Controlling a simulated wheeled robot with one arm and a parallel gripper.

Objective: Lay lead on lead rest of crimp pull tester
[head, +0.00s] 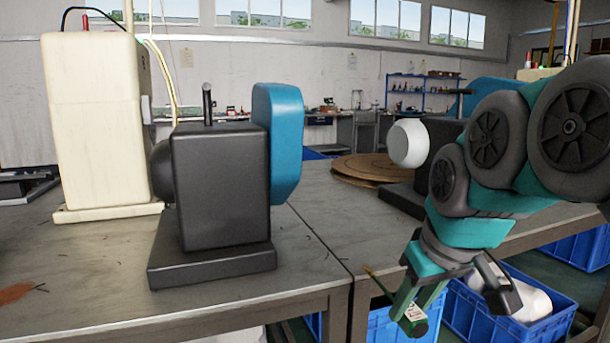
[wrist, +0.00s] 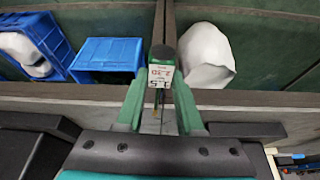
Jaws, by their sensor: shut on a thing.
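My gripper (head: 413,305) hangs off the front edge of the benches at the lower right in the head view, pointing down. It is shut on a dark green piece with a white printed label, the lead (head: 415,326). A thin yellowish end sticks out up and left. In the wrist view the lead (wrist: 161,72) sits between my green fingers (wrist: 160,92), label towards the camera. A dark grey block machine with a blue side cover (head: 218,190) stands on the left bench, apart from my gripper. I cannot tell whether it is the crimp pull tester. No lead rest can be made out.
A cream machine (head: 98,110) stands behind the dark one. A brown disc (head: 362,168) lies on the right bench (head: 325,195). Blue crates (head: 562,318) stand below the bench edge; a white sack (wrist: 207,55) shows in the wrist view. The bench front right of the dark machine is clear.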

